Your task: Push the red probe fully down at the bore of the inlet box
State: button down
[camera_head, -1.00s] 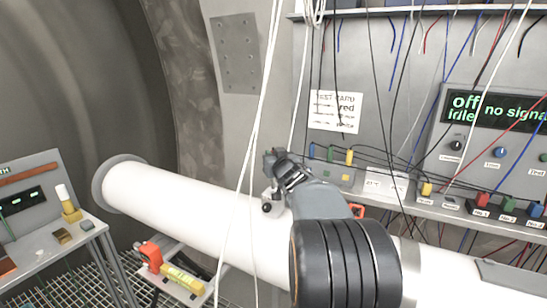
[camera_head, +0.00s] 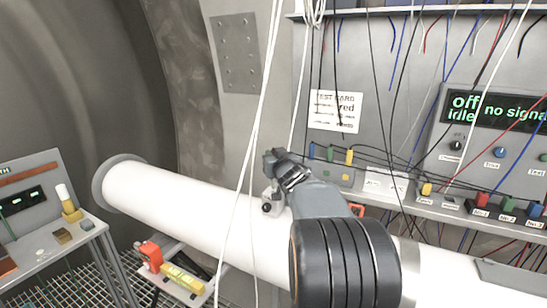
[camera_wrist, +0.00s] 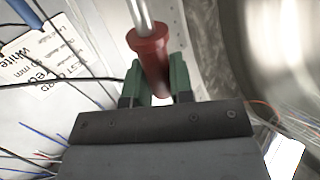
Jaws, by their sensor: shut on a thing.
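In the wrist view my gripper (camera_wrist: 160,82) is shut on the red probe (camera_wrist: 152,55). The probe's red grip sits between two green finger pads, and a bright metal rod runs from it to the top of the picture. In the head view my gripper (camera_head: 272,160) is above the white pipe, small and partly hidden by my arm. The probe cannot be made out there. A small grey fitting with a black knob (camera_head: 267,208) sits on the pipe just below my gripper. I cannot tell whether this is the inlet box, and no bore shows in either view.
White cables (camera_head: 252,150) hang in front of the pipe (camera_head: 180,197), left of my gripper. A test card (camera_head: 336,111) is on the wall panel behind. A bench with plugs and a display (camera_head: 490,110) stands right. A yellow-and-red tool (camera_head: 180,277) lies on a low stand.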

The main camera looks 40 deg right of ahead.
aim_at(273, 188)
jog(key=shift+f+b, duration=3.25)
jog(key=shift+f, duration=0.55)
jog(key=c, duration=0.9)
grip_release()
jog(key=v, duration=1.3)
jog(key=shift+s+a+b, duration=0.15)
jog(key=shift+s+b, duration=0.15)
jog(key=shift+s, duration=0.1)
